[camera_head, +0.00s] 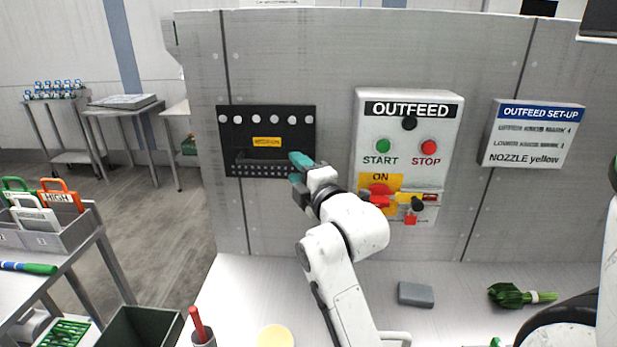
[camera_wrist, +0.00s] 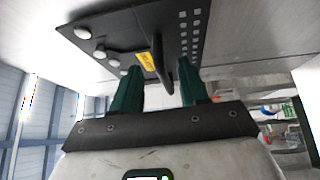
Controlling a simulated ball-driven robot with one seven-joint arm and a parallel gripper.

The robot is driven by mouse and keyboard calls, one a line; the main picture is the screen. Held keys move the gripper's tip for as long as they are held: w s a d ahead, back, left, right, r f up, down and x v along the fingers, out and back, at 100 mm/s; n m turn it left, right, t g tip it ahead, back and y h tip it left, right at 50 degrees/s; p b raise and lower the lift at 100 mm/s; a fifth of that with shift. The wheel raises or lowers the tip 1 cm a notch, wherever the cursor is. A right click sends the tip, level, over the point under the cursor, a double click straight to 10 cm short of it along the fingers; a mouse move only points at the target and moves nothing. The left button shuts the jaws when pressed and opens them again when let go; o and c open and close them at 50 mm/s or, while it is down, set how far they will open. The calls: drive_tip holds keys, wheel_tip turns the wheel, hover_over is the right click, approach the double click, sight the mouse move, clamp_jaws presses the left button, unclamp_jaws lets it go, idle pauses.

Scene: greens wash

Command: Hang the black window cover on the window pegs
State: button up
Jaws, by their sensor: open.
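The black window cover (camera_head: 268,180) lies flat against the grey wall, left of the OUTFEED box. A row of white round pegs or discs (camera_head: 265,119) shows along its upper part. It has a yellow label (camera_head: 267,142), a black bar handle (camera_head: 262,160) and rows of pale holes low down. My gripper (camera_head: 299,168) is at the cover's lower right. In the wrist view, the cover (camera_wrist: 118,22) is above my open gripper (camera_wrist: 161,70). The handle (camera_wrist: 158,58) appears between the green fingertips, with a gap visible on each side. Contact cannot be made out.
The OUTFEED box (camera_head: 410,102) with START, STOP and a red switch is close to my gripper's right. An OUTFEED SET-UP sign (camera_head: 533,133) is farther right. A grey block (camera_head: 416,294) and leafy greens (camera_head: 520,295) lie on the counter below. Tables stand at left.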

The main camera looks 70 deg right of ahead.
sight(291, 164)
drive_tip(key=shift+p+x, duration=0.35)
drive_tip(key=shift+x, duration=1.8)
clamp_jaws()
drive_tip(key=shift+a, duration=0.15)
drive_tip(key=shift+r, duration=0.2)
drive_tip(key=shift+s+r+p, duration=0.1)
drive_tip(key=shift+r+p, duration=0.75)
drive_tip(key=shift+p, duration=0.05)
drive_tip(key=shift+r+p, duration=1.1)
drive_tip(key=shift+r, duration=0.15)
drive_tip(key=shift+s+a, duration=0.2)
drive_tip(key=shift+a, duration=0.4)
drive_tip(key=shift+s+a, duration=0.15)
drive_tip(key=shift+a, duration=0.45)
